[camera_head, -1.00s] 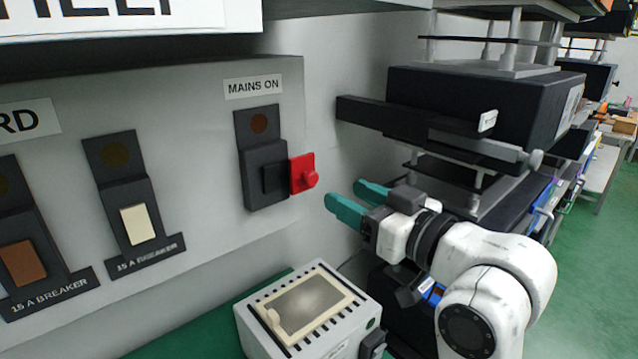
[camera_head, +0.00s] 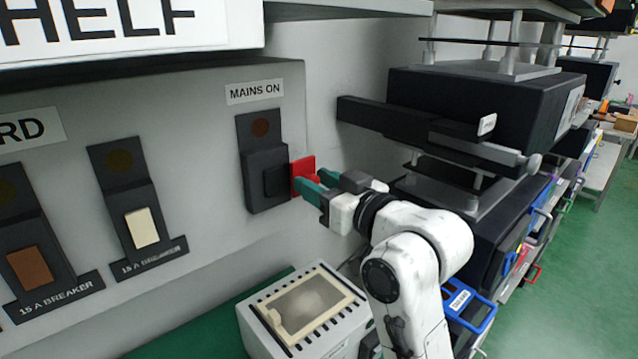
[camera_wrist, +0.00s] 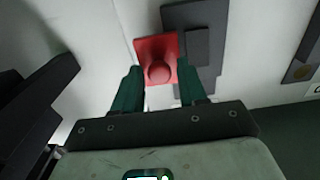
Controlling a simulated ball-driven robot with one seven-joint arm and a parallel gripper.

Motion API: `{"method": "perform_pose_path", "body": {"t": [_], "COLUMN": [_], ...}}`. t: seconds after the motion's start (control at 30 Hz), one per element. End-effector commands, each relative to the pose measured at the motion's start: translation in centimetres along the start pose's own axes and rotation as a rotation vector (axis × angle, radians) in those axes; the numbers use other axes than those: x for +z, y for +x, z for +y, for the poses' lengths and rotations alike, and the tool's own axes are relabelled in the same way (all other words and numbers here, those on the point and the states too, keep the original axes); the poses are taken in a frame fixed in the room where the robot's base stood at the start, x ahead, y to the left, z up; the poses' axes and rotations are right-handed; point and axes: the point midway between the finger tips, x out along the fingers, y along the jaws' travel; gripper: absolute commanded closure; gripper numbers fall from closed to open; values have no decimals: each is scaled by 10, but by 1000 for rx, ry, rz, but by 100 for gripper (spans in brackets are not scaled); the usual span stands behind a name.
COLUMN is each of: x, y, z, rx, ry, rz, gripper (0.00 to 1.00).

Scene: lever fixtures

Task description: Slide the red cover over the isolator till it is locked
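The red cover (camera_head: 304,168) is a square plate with a round knob, at the right side of the dark grey isolator (camera_head: 262,165) under the "MAINS ON" label. My gripper (camera_head: 311,181) is at the cover, with its green fingers partly hiding it. In the wrist view, the cover (camera_wrist: 157,58) and its knob lie ahead of and between the spread fingertips (camera_wrist: 160,75), with a gap on each side of the knob. The cover overlaps the edge of the isolator (camera_wrist: 203,48) there. My gripper is open and holds nothing.
Two breakers, one with a cream switch (camera_head: 141,228) and one with a brown switch (camera_head: 30,267), are on the panel at left. A white box (camera_head: 300,310) stands below the isolator. Dark equipment (camera_head: 480,105) on a rack fills the right side.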

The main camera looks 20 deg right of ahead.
Motion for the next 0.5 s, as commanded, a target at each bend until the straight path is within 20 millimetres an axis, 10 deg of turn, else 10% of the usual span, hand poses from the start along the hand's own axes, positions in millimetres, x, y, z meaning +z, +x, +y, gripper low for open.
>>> {"method": "perform_pose_path", "body": {"t": [0.5], "x": [0], "y": [0], "z": [0], "rx": [0], "ry": [0], "rz": [0], "gripper": [100]}}
